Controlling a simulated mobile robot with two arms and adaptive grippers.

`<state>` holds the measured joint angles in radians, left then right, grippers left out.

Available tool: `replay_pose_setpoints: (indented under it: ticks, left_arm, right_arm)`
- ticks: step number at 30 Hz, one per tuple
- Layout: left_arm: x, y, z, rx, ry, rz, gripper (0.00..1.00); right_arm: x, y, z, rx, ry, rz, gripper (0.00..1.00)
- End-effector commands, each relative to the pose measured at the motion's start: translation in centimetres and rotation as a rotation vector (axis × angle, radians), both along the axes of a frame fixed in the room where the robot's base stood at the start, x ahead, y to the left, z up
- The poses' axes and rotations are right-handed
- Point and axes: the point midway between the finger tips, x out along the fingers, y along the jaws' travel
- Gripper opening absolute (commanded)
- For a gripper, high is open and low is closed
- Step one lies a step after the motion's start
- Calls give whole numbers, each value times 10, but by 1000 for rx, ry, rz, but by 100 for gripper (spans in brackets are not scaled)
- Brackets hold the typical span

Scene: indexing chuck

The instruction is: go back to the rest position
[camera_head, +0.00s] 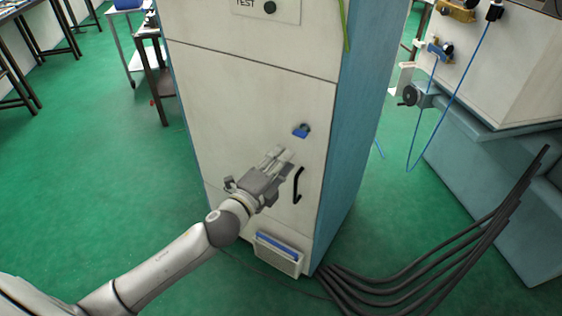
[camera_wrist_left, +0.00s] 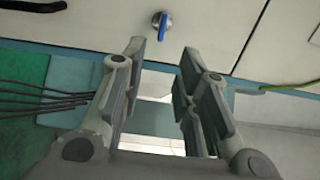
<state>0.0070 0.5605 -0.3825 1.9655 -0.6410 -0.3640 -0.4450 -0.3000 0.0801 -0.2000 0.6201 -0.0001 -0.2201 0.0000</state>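My left gripper (camera_head: 281,157) is in front of the white cabinet (camera_head: 235,110), its fingers pointing at the door, just below and left of a blue rotary knob (camera_head: 302,131). In the left wrist view, the fingers (camera_wrist_left: 163,52) are spread apart with nothing between them. The blue knob (camera_wrist_left: 162,23) shows beyond the fingertips, apart from them. A black door handle (camera_head: 297,185) is close to the right of the gripper in the head view. My right gripper is not in view.
A tray with a blue edge (camera_head: 279,247) sits low on the cabinet front. Thick black cables (camera_head: 430,255) run from the cabinet's base to the right. A machine (camera_head: 490,140) stands at the right.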

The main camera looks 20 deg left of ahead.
Motion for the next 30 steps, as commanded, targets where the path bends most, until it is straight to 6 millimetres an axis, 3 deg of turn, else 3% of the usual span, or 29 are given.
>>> replay_pose_setpoints:
  ticks: [13,17,20,23,26,30]
  left_arm:
    - [0,0,-1,-1,2,1,29]
    - [2,7,-25,-29,51,20,29]
    - [3,20,-75,-91,155,63,29]
    - [-6,38,-145,-186,299,130,29]
    - [-26,53,-219,-290,446,208,29]
    - [-73,68,-315,-434,637,332,29]
  right_arm:
    - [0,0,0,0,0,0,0]
    - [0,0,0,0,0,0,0]
    - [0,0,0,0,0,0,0]
    - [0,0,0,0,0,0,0]
    - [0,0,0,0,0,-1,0]
    - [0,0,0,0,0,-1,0]
